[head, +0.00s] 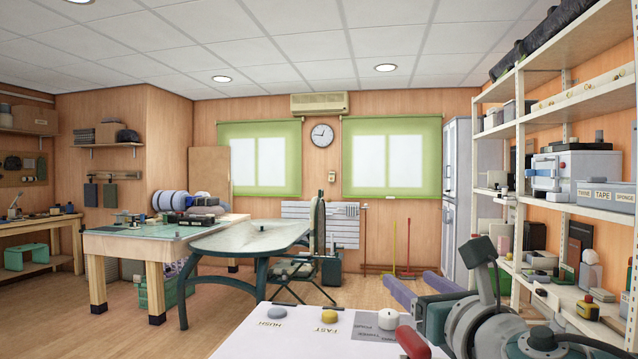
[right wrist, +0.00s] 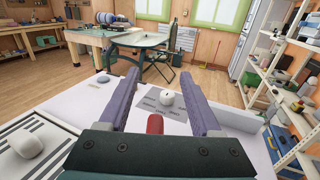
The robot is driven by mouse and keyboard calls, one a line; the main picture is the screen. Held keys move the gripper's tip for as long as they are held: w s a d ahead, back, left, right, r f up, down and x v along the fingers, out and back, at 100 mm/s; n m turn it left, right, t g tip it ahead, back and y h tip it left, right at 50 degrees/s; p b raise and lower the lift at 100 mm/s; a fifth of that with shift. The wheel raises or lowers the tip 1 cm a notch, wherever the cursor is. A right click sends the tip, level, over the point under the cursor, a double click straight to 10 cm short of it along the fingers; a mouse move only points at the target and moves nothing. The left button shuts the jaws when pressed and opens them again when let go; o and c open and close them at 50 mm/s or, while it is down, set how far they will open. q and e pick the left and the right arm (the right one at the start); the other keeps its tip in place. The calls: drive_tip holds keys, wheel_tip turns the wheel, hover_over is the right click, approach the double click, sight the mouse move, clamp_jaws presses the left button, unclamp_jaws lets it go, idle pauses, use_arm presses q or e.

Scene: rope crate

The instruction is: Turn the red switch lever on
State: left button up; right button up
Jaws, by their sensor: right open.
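The red switch lever (head: 413,343) shows at the bottom of the head view as a rounded red handle, partly cut off by the frame's edge. In the right wrist view its red end (right wrist: 155,124) sticks up just beyond my gripper's palm, between the finger bases in the picture. My right gripper (head: 408,279) is open, with two purple fingers pointing away from me over the white worktop (head: 290,340). In the right wrist view the gripper (right wrist: 161,80) holds nothing. I cannot tell whether the fingers touch the lever. Its base is hidden. My left gripper is not in view.
A grey plate (head: 372,327) with a white knob (head: 388,319) lies near the lever. A yellow button (head: 329,316) and a grey button (head: 277,312) sit to the left. Loaded shelves (head: 548,111) stand at right. A green-topped bench (head: 150,242) and open floor lie beyond.

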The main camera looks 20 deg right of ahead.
sight(414, 336)
wheel_tip(414, 336, up, 12)
drive_tip(key=p, duration=0.3)
drive_tip(key=shift+f, duration=0.15)
